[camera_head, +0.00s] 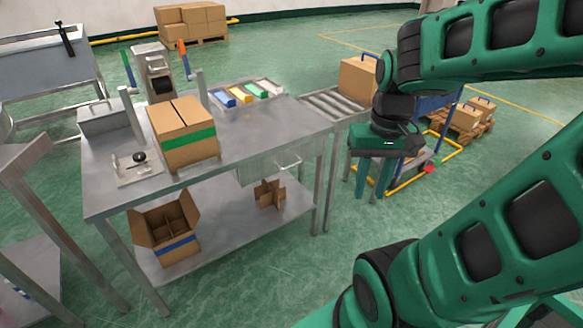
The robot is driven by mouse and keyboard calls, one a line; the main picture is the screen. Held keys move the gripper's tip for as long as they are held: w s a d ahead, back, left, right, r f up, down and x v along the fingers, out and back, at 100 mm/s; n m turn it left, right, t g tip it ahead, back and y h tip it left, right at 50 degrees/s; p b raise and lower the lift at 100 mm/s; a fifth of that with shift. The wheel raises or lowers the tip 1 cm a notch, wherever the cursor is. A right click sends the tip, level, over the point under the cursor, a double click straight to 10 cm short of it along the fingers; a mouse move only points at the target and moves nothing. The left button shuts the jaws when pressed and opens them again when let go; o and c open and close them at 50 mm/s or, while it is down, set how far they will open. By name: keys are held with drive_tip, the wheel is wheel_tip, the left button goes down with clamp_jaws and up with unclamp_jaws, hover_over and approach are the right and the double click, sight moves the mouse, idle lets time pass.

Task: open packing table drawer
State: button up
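The packing table (242,118) is a grey metal bench left of the middle. Its drawer (262,168) is a pale grey box under the right part of the front edge. A light bar handle (290,163) sits on the drawer front. The drawer looks shut, its front about in line with the table edge. My gripper (374,190) is right of the table, apart from the drawer and handle, pointing down. Its two green fingers are spread with a gap and hold nothing that I can see.
A closed carton with a green band (185,140) stands on the table. The lower shelf holds an open carton (170,233) and a cardboard divider (269,194). A roller conveyor (333,104) with a box (358,78) adjoins at right. The floor in front is free.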

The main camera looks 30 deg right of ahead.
drive_tip(key=w+d+f+n+y, duration=0.1)
drive_tip(key=w+f, duration=0.2)
drive_tip(key=w, duration=0.3)
drive_tip(key=w+d+f+y, duration=0.1)
drive_tip(key=w+f, duration=0.3)
drive_tip(key=w, duration=0.2)
drive_tip(key=m+t+y, duration=0.4)
drive_tip(key=m+t, duration=0.5)
drive_tip(key=t, duration=0.5)
approach(292, 165)
drive_tip(key=x, duration=1)
drive_tip(key=shift+w+d+f, duration=0.25)
drive_tip(key=shift+d+f, duration=0.05)
drive_tip(key=shift+f, duration=0.05)
clamp_jaws()
drive_tip(key=shift+a, duration=0.1)
